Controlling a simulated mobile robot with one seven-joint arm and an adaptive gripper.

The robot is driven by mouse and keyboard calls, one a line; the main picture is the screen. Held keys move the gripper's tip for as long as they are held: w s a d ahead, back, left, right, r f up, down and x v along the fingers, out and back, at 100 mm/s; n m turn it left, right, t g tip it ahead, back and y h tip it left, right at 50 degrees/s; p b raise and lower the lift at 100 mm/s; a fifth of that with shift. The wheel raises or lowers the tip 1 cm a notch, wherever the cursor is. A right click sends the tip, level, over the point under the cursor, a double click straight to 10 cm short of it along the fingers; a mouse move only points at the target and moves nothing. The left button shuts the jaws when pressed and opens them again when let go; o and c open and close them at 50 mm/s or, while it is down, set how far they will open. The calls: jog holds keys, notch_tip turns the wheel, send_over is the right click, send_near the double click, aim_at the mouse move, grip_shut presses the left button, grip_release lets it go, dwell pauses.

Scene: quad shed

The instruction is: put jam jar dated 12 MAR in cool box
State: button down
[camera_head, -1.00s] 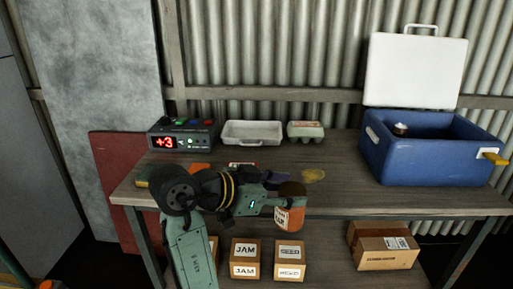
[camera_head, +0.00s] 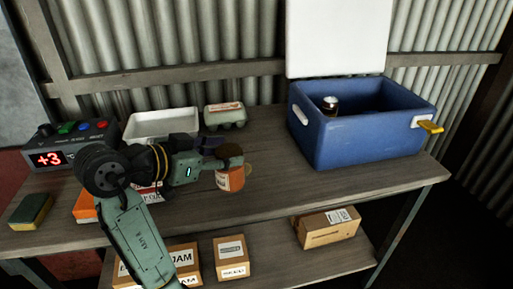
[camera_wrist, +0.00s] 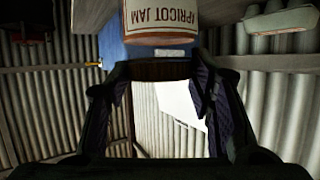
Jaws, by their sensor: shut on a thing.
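My gripper (camera_head: 228,158) is shut on the dark brown lid of a jam jar (camera_head: 231,180) with orange contents. The jar hangs upright over the front part of the bench. In the wrist view the jar (camera_wrist: 165,18) appears upside down. Its label reads APRICOT JAM, and no date is legible. The lid (camera_wrist: 160,70) sits between my fingers. The blue cool box (camera_head: 365,145) stands open at the right of the bench, apart from the jar. Its white lid (camera_head: 335,38) is raised at the back. A dark-topped jar (camera_head: 330,104) shows inside it.
An egg carton (camera_head: 225,115), a white tray (camera_head: 162,124) and a control box reading +3 (camera_head: 48,159) stand along the bench's back. A yellow latch (camera_head: 430,127) sticks out right of the cool box. Bench surface between jar and cool box is clear. Cartons (camera_head: 328,228) occupy the lower shelf.

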jog(key=w+d+f+p, duration=0.3)
jog(key=w+d, duration=0.5)
jog(key=d, duration=0.4)
jog(key=shift+w+d+f+p, duration=0.2)
jog(key=shift+f+p, duration=0.1)
jog(key=shift+f, duration=0.6)
jog(key=shift+f, duration=0.15)
jog(key=c, duration=0.8)
grip_release()
jog(key=shift+o, duration=0.2)
